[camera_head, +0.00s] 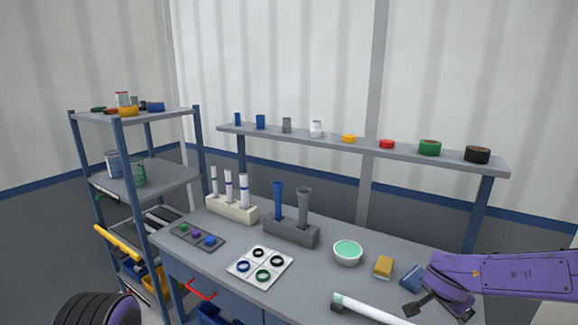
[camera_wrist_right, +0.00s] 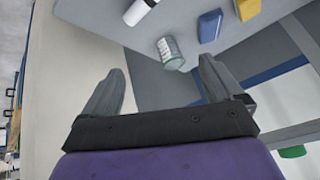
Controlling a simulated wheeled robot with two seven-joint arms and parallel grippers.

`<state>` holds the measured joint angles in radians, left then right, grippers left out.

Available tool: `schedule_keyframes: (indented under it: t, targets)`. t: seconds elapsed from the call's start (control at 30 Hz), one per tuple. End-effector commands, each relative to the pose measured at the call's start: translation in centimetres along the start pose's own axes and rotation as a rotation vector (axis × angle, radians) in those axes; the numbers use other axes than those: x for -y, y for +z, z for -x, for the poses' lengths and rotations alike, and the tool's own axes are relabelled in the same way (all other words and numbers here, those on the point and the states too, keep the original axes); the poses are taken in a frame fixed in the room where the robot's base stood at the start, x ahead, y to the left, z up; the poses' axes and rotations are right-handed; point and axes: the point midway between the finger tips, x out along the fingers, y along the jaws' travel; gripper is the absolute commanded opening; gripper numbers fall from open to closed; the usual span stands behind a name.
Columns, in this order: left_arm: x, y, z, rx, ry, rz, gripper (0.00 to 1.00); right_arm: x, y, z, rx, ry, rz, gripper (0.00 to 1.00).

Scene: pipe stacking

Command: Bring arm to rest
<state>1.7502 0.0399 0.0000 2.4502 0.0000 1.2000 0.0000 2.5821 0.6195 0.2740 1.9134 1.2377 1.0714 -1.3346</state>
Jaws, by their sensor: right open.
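My right gripper (camera_head: 446,308) is at the lower right in the head view, above the table's right part. In the right wrist view its two fingers (camera_wrist_right: 162,70) are spread apart with nothing held between them. A white pipe (camera_head: 372,309) with a green band at its end lies on the table to the left of the gripper. A blue pipe (camera_head: 278,200) and a grey pipe (camera_head: 303,208) stand upright in a grey holder (camera_head: 291,234). Several white pipes (camera_head: 228,187) stand in a beige holder (camera_head: 232,209). My left gripper is not visible.
The table (camera_head: 325,275) also bears a bowl with green contents (camera_head: 347,252), a yellow sponge (camera_head: 383,267), a blue block (camera_head: 411,277) and a white tray of rings (camera_head: 260,266). A jar (camera_wrist_right: 170,53) shows beyond the fingers. A raised shelf (camera_head: 360,147) runs behind; a rack (camera_head: 150,184) stands left.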

Motion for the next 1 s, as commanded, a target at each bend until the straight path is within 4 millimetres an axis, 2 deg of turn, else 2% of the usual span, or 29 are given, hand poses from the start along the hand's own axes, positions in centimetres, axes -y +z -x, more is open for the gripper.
schedule_keyframes:
  t: [0.07,0.17,0.27,0.3,0.37,0.4,0.5,0.6,0.7,0.73,1.0]
  targets:
    - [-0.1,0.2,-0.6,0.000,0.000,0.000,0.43,-1.3,1.5,-1.7,-0.066,0.012,-0.041,0.93]
    - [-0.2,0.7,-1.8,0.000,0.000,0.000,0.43,-3.9,4.9,-5.1,-0.167,0.000,-0.076,0.93]
    - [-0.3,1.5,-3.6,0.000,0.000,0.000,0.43,-8.3,11.7,-9.6,-0.214,-0.059,-0.040,0.93]
    - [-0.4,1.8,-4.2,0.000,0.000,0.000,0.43,-10.2,14.5,-11.0,-0.200,-0.084,-0.009,0.93]
    - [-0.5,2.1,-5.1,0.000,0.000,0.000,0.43,-13.2,18.7,-12.6,-0.156,-0.112,0.048,0.93]
    - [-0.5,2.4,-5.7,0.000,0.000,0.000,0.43,-15.4,21.4,-13.4,-0.114,-0.120,0.095,0.93]
    - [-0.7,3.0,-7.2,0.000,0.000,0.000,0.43,-21.4,27.8,-14.7,0.009,-0.109,0.245,0.93]
    - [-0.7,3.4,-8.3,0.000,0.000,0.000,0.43,-26.9,32.2,-15.1,0.113,-0.065,0.412,0.93]
    - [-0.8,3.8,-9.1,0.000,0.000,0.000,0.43,-30.9,34.5,-15.5,0.166,-0.005,0.499,0.93]
    - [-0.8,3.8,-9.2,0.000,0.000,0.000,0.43,-31.6,34.9,-15.6,0.176,0.005,0.514,0.93]
    - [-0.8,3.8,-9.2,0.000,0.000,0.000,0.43,-31.6,34.9,-15.6,0.176,0.005,0.514,0.93]
